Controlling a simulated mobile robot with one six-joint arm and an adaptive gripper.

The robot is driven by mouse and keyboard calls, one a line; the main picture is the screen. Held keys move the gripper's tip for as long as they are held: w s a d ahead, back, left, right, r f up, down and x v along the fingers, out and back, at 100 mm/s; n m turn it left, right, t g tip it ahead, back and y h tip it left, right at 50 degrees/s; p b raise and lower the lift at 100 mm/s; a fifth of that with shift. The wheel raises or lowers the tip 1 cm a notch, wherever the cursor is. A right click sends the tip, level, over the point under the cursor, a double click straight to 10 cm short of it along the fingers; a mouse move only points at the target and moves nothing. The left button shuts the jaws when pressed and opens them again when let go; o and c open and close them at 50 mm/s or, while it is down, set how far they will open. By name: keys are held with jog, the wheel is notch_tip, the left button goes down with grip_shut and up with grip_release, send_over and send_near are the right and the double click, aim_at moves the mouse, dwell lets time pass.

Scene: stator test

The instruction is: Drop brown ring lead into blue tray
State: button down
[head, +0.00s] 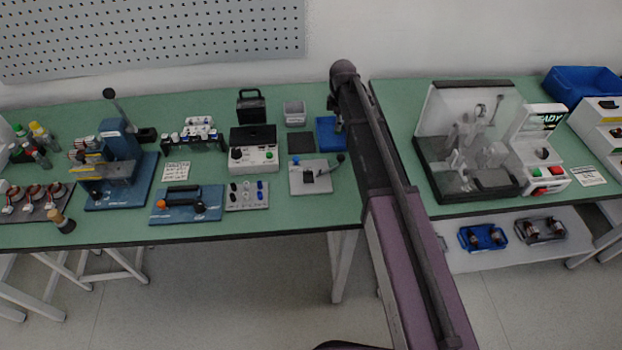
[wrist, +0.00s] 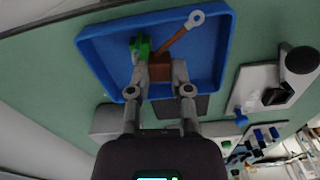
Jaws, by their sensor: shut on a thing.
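The brown ring lead (wrist: 173,42) shows in the wrist view, with a pale metal ring at its upper right end and a brown block at its lower end. My gripper (wrist: 160,75) is shut on that brown block. The blue tray (wrist: 95,50) lies behind the lead in the wrist view, and the lead appears within its outline. I cannot tell whether the lead touches the tray floor. A green piece (wrist: 140,47) shows beside the lead, within the tray outline. In the head view the blue tray (head: 326,134) is partly hidden by my arm, and my gripper is hidden.
A grey bin (head: 294,112) and a dark pad (head: 300,143) are left of the tray. A lever fixture (head: 311,178) stands in front of it. A clear-guarded machine (head: 470,150) stands on the right table, across a gap.

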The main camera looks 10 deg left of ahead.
jog(key=shift+f, duration=0.35)
jog(key=shift+c, duration=2.3)
grip_release()
jog(key=shift+r, duration=0.1)
